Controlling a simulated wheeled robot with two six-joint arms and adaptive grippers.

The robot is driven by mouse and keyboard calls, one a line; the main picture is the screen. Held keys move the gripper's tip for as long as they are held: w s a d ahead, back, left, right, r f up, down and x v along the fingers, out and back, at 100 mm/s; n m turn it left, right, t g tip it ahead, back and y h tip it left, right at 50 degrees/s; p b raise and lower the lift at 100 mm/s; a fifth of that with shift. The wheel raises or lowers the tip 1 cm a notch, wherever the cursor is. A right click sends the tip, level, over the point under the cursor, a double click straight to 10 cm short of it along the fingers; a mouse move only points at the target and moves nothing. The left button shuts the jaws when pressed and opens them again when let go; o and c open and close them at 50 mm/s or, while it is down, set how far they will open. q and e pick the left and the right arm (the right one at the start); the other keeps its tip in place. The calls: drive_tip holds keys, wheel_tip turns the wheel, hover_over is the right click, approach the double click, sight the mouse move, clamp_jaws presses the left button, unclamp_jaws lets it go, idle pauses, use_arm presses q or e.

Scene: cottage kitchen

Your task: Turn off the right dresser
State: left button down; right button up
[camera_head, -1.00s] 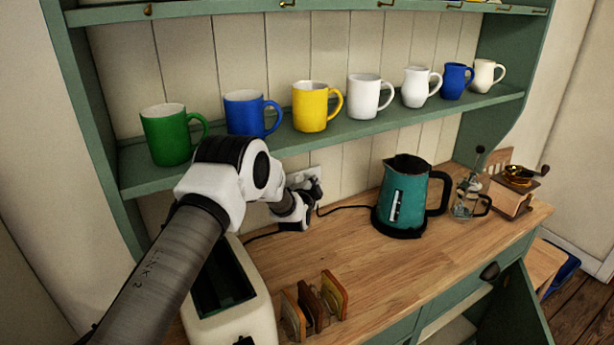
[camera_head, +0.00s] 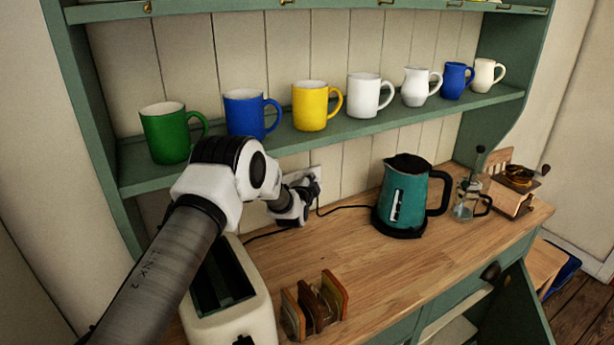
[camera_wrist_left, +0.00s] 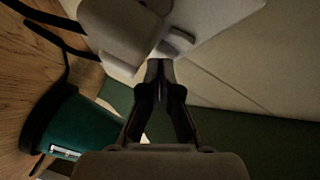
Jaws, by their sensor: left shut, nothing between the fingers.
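A white wall socket (camera_head: 316,174) is on the cream panelled back of the green dresser (camera_head: 150,188), below the mug shelf, with dark cords running to it. My left gripper (camera_head: 312,186) is at the socket, its fingers shut and empty. In the left wrist view the shut fingertips (camera_wrist_left: 160,70) are close to a small grey switch-like part (camera_wrist_left: 178,40) on the pale socket plate (camera_wrist_left: 215,18). A bulky plug (camera_wrist_left: 120,35) with a dark cord sits beside it. I cannot tell whether the fingertips touch the switch or which way it is set. My right gripper is out of view.
A teal kettle (camera_head: 404,195) stands on the wooden worktop (camera_head: 350,250) right of my gripper. A cream toaster (camera_head: 255,318) and toast rack (camera_head: 316,308) are in front. Several mugs, including a yellow one (camera_head: 310,106), line the shelf above. A glass press and coffee grinder stand further right.

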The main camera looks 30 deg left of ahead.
use_arm(q)
drive_tip(key=shift+w+a, duration=0.1)
idle(0.3)
drive_tip(key=shift+s+d+f, duration=0.1)
drive_tip(key=shift+s+d, duration=0.25)
drive_tip(key=shift+d, duration=0.25)
drive_tip(key=shift+s+d+f+p, duration=0.1)
drive_tip(key=shift+s+d+p, duration=0.1)
drive_tip(key=shift+s+d, duration=0.35)
drive_tip(key=shift+s+d+f+p, duration=0.15)
drive_tip(key=shift+s+d+p, duration=0.15)
drive_tip(key=shift+d, duration=0.55)
drive_tip(key=shift+s+d+f+p, duration=0.15)
drive_tip(key=shift+s+d, duration=0.25)
drive_tip(key=shift+d, duration=0.3)
drive_tip(key=shift+r, duration=0.15)
